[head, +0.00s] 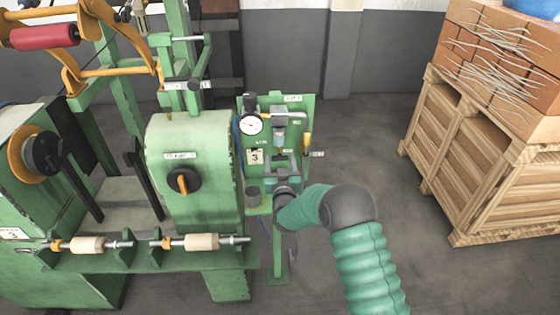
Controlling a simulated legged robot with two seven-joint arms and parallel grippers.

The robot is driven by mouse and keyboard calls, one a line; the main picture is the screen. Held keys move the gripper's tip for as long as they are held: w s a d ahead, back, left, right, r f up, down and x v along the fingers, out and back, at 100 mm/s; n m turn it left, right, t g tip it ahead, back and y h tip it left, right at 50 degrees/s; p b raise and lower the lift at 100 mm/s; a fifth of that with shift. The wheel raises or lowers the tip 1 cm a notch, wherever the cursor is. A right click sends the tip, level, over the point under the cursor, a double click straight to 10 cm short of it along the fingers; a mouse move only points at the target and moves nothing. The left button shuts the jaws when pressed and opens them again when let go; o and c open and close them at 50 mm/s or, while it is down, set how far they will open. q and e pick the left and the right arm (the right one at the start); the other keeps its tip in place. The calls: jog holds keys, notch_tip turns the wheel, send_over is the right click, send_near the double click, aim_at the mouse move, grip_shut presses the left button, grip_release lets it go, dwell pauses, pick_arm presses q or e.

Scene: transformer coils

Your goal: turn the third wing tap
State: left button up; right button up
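A green panel (302,105) marked with a 3 stands in the middle of the head view. It carries a round white gauge (251,124), grey pipework and a grey fitting (279,143). A small yellow lever-like part (307,142) shows at its right side. I cannot tell which part is the wing tap; it may be hidden behind my gripper. My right gripper (282,176) is at the lower part of the panel, below the fitting. Its fingers are small and dark, and their opening is unclear. My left gripper is out of view.
A green machine (195,205) with an orange-handled knob (183,181) stands close on the left. A wooden crate (485,160) with bricks on top stands at the right. Grey floor (370,140) is free between panel and crate.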

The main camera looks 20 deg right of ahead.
jog(key=c, duration=1)
jog(key=shift+c, duration=0.2)
jog(key=n+b, duration=0.1)
jog(key=n, duration=0.1)
jog(key=n+b, duration=0.1)
jog(key=shift+a+f+n, duration=0.15)
jog(key=shift+n, duration=0.25)
jog(key=n+b, duration=0.2)
jog(key=n, duration=0.2)
jog(key=shift+a+b, duration=0.1)
jog(key=shift+b, duration=0.2)
jog(key=n+b, duration=0.1)
jog(key=n, duration=0.5)
jog(key=shift+f, duration=0.1)
jog(key=shift+f+n+b, duration=0.15)
jog(key=shift+n+b, duration=0.5)
jog(key=shift+n, duration=1.45)
